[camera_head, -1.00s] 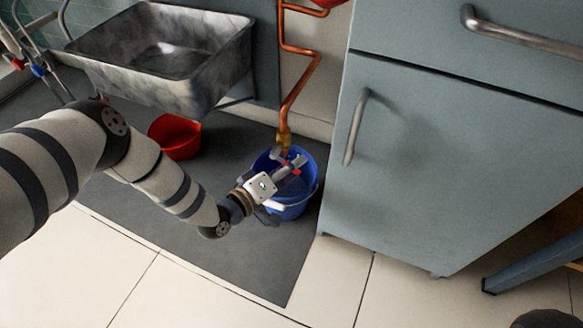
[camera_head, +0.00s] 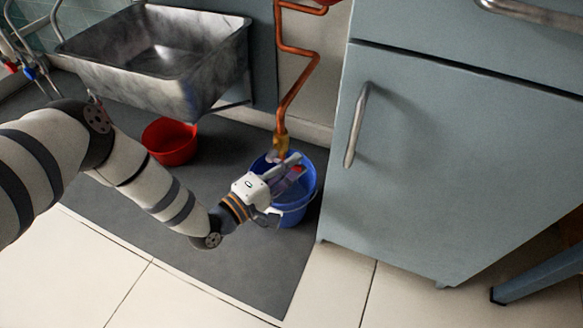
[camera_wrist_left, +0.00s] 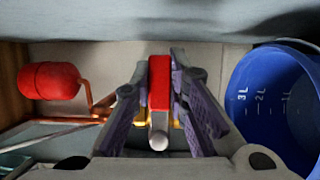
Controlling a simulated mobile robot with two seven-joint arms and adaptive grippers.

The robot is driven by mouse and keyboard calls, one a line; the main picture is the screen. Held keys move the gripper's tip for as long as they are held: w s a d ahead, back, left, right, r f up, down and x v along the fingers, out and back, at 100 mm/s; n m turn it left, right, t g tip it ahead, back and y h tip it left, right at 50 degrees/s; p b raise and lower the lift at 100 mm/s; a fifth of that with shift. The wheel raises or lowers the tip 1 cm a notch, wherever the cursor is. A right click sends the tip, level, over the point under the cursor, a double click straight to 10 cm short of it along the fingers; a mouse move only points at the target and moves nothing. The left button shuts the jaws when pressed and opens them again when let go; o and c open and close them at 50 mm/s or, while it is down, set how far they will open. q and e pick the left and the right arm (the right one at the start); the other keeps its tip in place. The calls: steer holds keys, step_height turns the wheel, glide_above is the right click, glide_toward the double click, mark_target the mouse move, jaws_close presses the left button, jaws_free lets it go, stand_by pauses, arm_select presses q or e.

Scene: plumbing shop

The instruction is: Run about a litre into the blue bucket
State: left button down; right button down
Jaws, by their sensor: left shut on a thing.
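The blue bucket (camera_head: 292,212) stands on the dark mat below a copper pipe that ends in a brass tap (camera_head: 281,141). In the left wrist view the bucket (camera_wrist_left: 262,95) is at the right, with white litre marks on its inner wall. My left gripper (camera_head: 291,167) is over the bucket, just below the tap body. Its fingers are shut on a red lever handle (camera_wrist_left: 159,82), seen end-on between the purple finger pads. The arm and fingers hide part of the bucket's inside; I cannot make out a water level. My right gripper is not in view.
A red bowl-like tub (camera_head: 170,143) stands on the mat (camera_head: 225,265) left of the bucket. A grey stone sink (camera_head: 165,75) hangs behind it. A blue-grey cabinet (camera_head: 445,170) closes off the right side. A red rounded vessel (camera_wrist_left: 50,81) sits on the pipework.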

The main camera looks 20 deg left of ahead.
arm_select(q)
steer(key=c, duration=1.5)
jaws_free()
steer(key=shift+c, duration=0.2)
steer(key=v, duration=1.2)
